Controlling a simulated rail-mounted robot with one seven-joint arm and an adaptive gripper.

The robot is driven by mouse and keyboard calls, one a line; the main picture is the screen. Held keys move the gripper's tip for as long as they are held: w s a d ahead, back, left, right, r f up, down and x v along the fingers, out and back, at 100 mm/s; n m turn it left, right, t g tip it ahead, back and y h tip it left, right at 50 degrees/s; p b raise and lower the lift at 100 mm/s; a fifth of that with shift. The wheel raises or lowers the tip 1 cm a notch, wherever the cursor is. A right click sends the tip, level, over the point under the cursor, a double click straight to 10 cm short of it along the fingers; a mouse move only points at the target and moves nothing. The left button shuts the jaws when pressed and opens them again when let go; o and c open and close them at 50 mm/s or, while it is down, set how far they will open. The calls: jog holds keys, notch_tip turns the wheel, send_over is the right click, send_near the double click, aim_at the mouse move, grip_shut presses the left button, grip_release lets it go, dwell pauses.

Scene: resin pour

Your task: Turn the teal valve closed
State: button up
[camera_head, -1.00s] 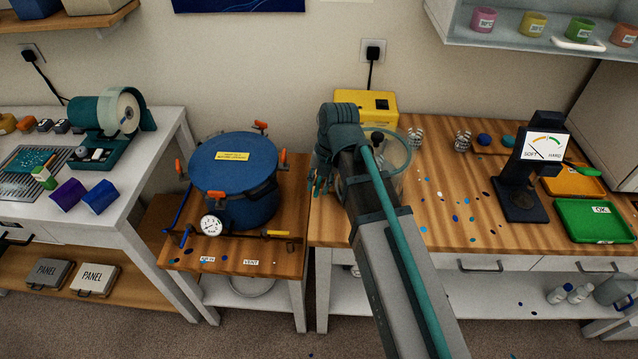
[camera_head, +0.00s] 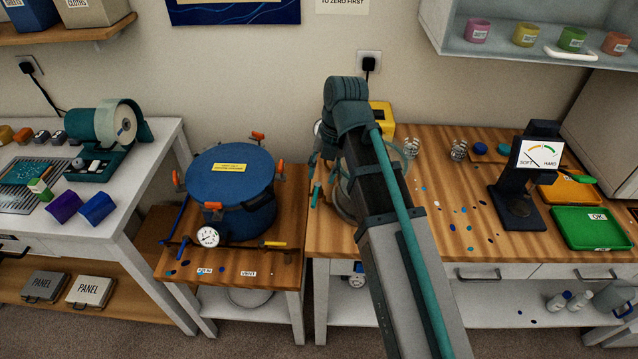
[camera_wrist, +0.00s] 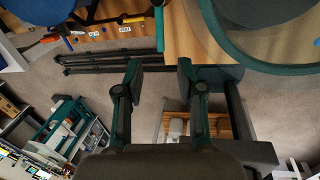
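The blue pressure pot (camera_head: 231,170) stands on the low wooden stand, its gauge (camera_head: 208,237) in front. A pipe runs below it, with a blue handle (camera_head: 183,247) on the left near the AIR IN label and a yellow handle (camera_head: 273,244) on the right above the VENT label. I cannot tell a distinctly teal valve handle apart at this size. My gripper (camera_head: 317,188) hangs beside the arm's end, right of the pot, partly hidden. In the wrist view my gripper (camera_wrist: 159,78) is open, with nothing between its fingers. The VENT label (camera_wrist: 125,28) shows beyond them, apart.
The right bench (camera_head: 440,225) is close under my arm, with a clear tub (camera_head: 405,165) partly hidden behind it. A yellow box (camera_head: 381,117) stands at its back. A hardness tester (camera_head: 520,180) and green tray (camera_head: 590,228) are further right. A gap separates stand and bench.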

jog(key=r, duration=0.3)
jog(key=shift+d, duration=0.3)
